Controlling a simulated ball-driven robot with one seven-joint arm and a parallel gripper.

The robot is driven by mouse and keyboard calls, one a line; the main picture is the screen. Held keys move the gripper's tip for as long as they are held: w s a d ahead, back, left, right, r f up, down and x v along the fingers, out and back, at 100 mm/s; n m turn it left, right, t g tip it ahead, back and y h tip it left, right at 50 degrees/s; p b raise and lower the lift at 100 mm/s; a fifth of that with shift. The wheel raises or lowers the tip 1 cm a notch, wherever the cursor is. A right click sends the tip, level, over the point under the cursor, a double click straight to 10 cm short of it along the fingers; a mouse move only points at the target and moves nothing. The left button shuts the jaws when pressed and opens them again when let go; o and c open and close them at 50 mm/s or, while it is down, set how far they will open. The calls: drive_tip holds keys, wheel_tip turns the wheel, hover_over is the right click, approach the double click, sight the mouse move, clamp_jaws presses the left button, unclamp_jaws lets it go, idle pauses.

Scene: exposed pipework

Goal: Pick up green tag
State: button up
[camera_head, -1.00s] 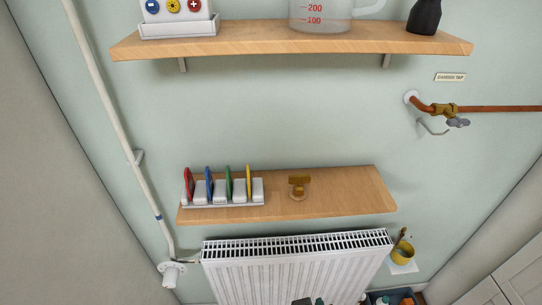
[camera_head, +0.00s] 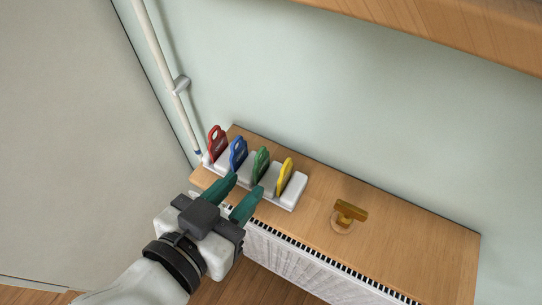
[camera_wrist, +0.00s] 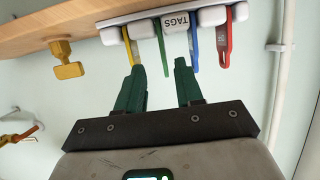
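The green tag (camera_head: 261,165) stands upright in a slot of a white rack (camera_head: 285,204) on the lower wooden shelf, between the blue tag (camera_head: 238,153) and the yellow tag (camera_head: 284,177). My gripper (camera_head: 240,190) is open and empty, with its two green fingers in front of the rack, near the green tag. In the wrist view the green tag (camera_wrist: 163,48) shows above and between my fingertips (camera_wrist: 159,68), apart from them. The wrist view appears upside down, with "TAGS" lettering on the rack (camera_wrist: 175,22).
The red tag (camera_head: 217,142) stands at the rack's left end. A brass tee-shaped fitting (camera_head: 347,214) stands on the shelf to the right. A white radiator (camera_head: 288,252) is below the shelf, and an upper shelf (camera_head: 450,30) overhangs at top right. A white pipe (camera_head: 170,80) runs at left.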

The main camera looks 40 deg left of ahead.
sight(256, 166)
drive_tip(key=x, duration=0.2)
drive_tip(key=shift+w, duration=0.3)
drive_tip(key=x, duration=0.1)
drive_tip(key=p+x, duration=0.2)
drive_tip(key=x, duration=0.1)
drive_tip(key=shift+a+r, duration=0.25)
drive_tip(key=shift+r, duration=0.05)
drive_tip(key=shift+w+a+f, duration=0.15)
drive_tip(key=shift+w+f, duration=0.15)
drive_tip(key=shift+w, duration=0.2)
drive_tip(key=shift+c, duration=0.5)
clamp_jaws()
